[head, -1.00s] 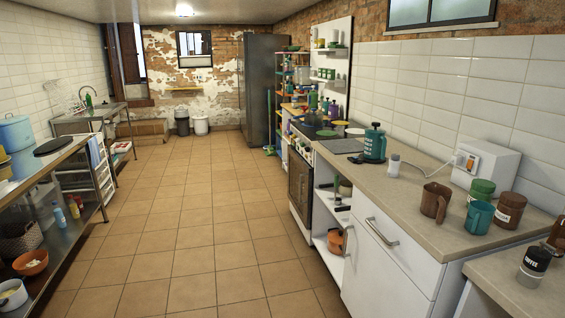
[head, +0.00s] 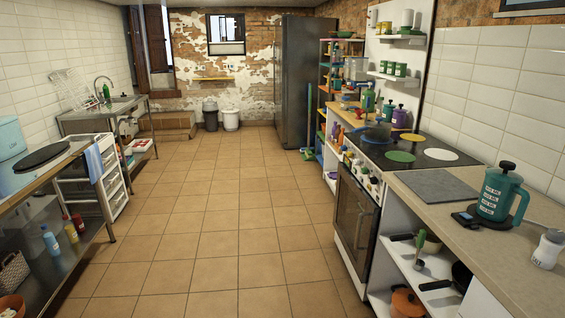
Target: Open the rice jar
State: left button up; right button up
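I cannot make out a jar labelled rice in this view. Candidates are small green jars (head: 400,69) with pale labels on the lower wall shelf, whose lettering is too small to read. Beyond the stove stand a purple canister (head: 399,118) and a green canister (head: 368,101), both with dark tops. A teal lidded pot (head: 497,196) with white lettering stands on the near right counter, looking more like a coffee press. Neither of my grippers is in view.
Tiled floor (head: 220,215) is clear down the middle. On the right are a counter (head: 480,240), an open-shelved cabinet with pans, and a stove (head: 355,225). A metal table (head: 75,240) stands left. A tall dark fridge (head: 305,80) is at the back.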

aim_at(345, 106)
jog(key=i, duration=4.75)
jog(key=i+z, duration=0.1)
jog(key=i, duration=0.5)
jog(key=i+j+z, duration=0.15)
jog(key=i, duration=0.45)
jog(key=i+j+z, duration=0.1)
jog(key=i, duration=0.5)
